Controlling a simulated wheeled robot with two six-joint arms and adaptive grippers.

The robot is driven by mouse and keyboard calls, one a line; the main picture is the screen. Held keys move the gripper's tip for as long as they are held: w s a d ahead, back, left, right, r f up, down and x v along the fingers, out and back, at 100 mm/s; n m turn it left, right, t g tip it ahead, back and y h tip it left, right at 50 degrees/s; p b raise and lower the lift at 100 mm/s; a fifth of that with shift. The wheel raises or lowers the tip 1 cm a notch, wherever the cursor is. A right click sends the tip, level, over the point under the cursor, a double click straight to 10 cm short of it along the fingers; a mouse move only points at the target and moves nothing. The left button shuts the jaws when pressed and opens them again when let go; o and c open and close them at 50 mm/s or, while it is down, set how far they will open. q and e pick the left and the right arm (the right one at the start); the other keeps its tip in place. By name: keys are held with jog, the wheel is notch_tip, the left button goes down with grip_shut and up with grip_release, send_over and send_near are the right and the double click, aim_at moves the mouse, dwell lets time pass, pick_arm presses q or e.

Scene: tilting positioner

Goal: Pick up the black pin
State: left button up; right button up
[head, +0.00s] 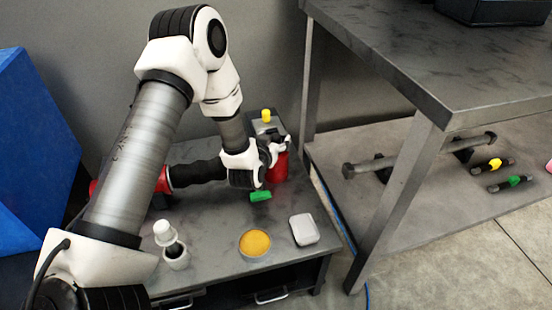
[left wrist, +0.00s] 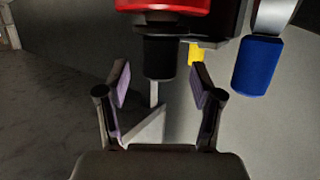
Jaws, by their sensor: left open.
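A black cylinder with a thin pale shaft below it, which looks like the black pin (left wrist: 158,57), shows at the upper middle of the left wrist view, just under a red part (left wrist: 165,5). My left gripper (left wrist: 160,84) is open. Its two fingers stand apart on either side of the pin's line, and I see no contact. In the head view my left gripper (head: 272,152) is at the back of the low grey table (head: 215,215), by a red object (head: 280,167). I cannot make out the black pin there; the gripper and arm cover that area.
A blue cylinder (left wrist: 257,65) and a yellow piece (left wrist: 195,53) are right of the pin. A taller table (head: 440,60) stands right.

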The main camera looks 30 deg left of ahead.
pick_arm(q)
jog(key=shift+x, duration=1)
jog(key=shift+s, duration=0.1)
grip_shut()
jog(key=shift+r, duration=0.1)
jog(key=shift+r, duration=0.1)
